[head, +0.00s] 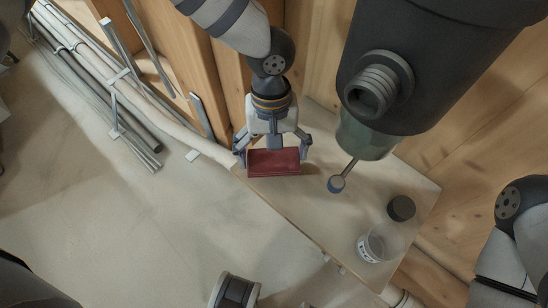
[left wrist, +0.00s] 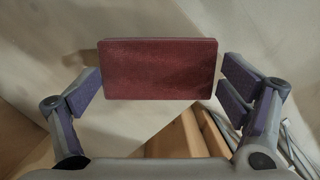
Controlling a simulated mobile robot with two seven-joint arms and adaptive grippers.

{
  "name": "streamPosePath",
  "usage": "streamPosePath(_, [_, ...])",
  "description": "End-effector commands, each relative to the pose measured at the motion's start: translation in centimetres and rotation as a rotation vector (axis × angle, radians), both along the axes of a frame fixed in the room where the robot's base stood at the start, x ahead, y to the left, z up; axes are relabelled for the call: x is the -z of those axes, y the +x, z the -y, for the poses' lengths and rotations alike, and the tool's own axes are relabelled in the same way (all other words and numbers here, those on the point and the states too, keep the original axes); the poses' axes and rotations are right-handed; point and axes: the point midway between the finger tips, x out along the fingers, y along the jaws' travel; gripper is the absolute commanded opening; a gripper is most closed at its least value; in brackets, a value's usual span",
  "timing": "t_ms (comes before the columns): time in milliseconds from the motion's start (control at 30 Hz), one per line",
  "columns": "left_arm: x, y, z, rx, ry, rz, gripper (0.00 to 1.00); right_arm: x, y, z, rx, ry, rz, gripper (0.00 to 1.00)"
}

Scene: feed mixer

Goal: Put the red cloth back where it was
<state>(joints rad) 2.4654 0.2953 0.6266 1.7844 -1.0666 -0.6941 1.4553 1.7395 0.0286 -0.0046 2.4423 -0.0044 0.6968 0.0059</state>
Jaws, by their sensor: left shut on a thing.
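The red cloth (head: 274,162) is a flat, dark red folded block with straight edges. My left gripper (head: 272,155) is shut on it, with one finger at each short end. In the left wrist view, the cloth (left wrist: 160,68) is between the purple-padded fingers (left wrist: 160,88), its broad face toward the camera. In the head view it is over the left end of the pale board (head: 300,205); I cannot tell whether it touches the board. My right gripper is out of view; only part of that arm shows at the right edge.
A large dark cylinder with a threaded spout (head: 372,90) hangs over the board. A black cap (head: 401,208) and a clear jar (head: 371,246) stand at the board's right. Pipes (head: 110,75) run along the wooden wall.

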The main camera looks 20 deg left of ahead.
Motion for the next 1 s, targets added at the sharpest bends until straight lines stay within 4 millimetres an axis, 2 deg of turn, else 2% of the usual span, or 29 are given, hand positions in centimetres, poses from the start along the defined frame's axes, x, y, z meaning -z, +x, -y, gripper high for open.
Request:
streamPosePath(167, [3.1,0.3,-0.2,-0.001,0.000,-0.003,0.65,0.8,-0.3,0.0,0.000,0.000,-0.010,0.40])
streamPosePath(233, [3.7,0.3,-0.1,0.000,0.000,-0.001,0.65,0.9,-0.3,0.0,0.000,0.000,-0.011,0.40])
streamPosePath(467, [3.6,0.4,-0.1,0.001,0.000,0.002,0.65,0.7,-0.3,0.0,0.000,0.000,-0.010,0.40])
streamPosePath(500, [3.6,0.4,-0.1,0.001,0.000,0.002,0.95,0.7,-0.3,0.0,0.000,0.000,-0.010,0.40])
streamPosePath(533, [3.6,0.4,-0.1,0.001,0.000,0.002,1.00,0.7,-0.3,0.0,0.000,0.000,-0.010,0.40])
streamPosePath(867, [3.5,0.4,-0.1,0.001,-0.001,0.003,1.00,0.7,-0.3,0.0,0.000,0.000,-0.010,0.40])
streamPosePath(1000, [1.6,0.9,-0.2,-0.002,0.000,0.008,1.00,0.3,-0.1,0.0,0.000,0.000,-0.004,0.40])
